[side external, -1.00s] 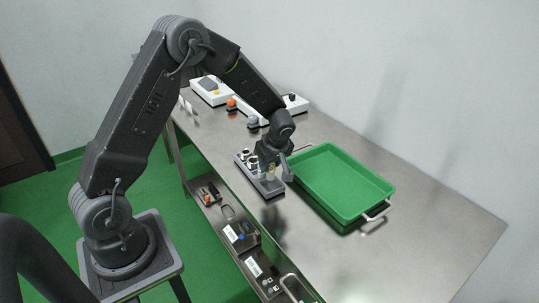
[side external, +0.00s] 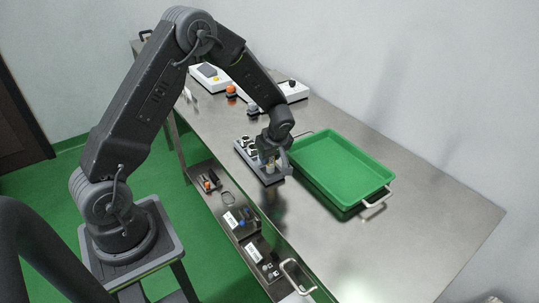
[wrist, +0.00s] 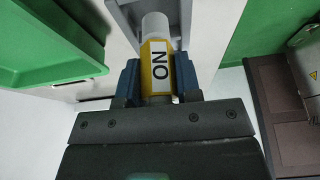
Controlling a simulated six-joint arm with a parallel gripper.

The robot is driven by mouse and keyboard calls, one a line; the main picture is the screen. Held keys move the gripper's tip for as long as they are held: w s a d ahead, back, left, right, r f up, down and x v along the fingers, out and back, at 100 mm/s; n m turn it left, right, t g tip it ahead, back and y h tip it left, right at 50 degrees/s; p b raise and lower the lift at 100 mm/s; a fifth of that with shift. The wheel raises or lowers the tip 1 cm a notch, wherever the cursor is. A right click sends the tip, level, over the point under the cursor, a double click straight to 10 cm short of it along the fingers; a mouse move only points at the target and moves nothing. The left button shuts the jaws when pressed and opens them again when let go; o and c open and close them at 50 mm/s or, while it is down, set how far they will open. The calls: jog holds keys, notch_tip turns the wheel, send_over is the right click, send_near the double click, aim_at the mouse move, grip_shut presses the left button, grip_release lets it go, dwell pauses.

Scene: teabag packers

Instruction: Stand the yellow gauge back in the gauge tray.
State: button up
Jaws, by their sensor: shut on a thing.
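My gripper (wrist: 158,78) is shut on the yellow gauge (wrist: 146,68), which carries a "NO" label and has a pale cylindrical end. In the wrist view the blue-padded fingers sit on either side of it. The pale end lies against or over a grey part, probably the gauge tray (wrist: 186,14); I cannot tell whether it is seated. In the side view my gripper (side external: 271,157) is at the near right part of the grey gauge tray (side external: 275,180), and the held gauge is small and partly hidden by the fingers. Several pale gauges stand in the tray's far left part.
A green tray (side external: 379,193) with metal handles lies close to the right of the gauge tray. Orange-topped (side external: 231,91) and grey-topped (side external: 252,107) objects and white boxes (side external: 209,80) stand farther back. The steel table's (side external: 440,220) right part is clear. A lower shelf holds boxes.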

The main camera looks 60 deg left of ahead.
jog(key=shift+f, duration=0.55)
jog(key=o, duration=1.1)
jog(key=v, duration=1.4)
jog(key=s+d+r+m+t+h, duration=0.2)
jog(key=s+d+r+m, duration=0.3)
jog(key=s+r+m, duration=0.35)
jog(key=s+d+r+m+t, duration=0.1)
jog(key=s+m, duration=0.2)
jog(key=s, duration=0.1)
jog(key=s+d+r+m+t+h, duration=0.1)
jog(key=s+d+r+m, duration=0.1)
jog(key=s, duration=0.3)
jog(key=s+d+r+m+t+h, duration=0.1)
jog(key=s+d+r+m, duration=0.1)
jog(key=s+m, duration=0.2)
jog(key=shift+s+r, duration=0.2)
jog(key=shift+s, duration=0.45)
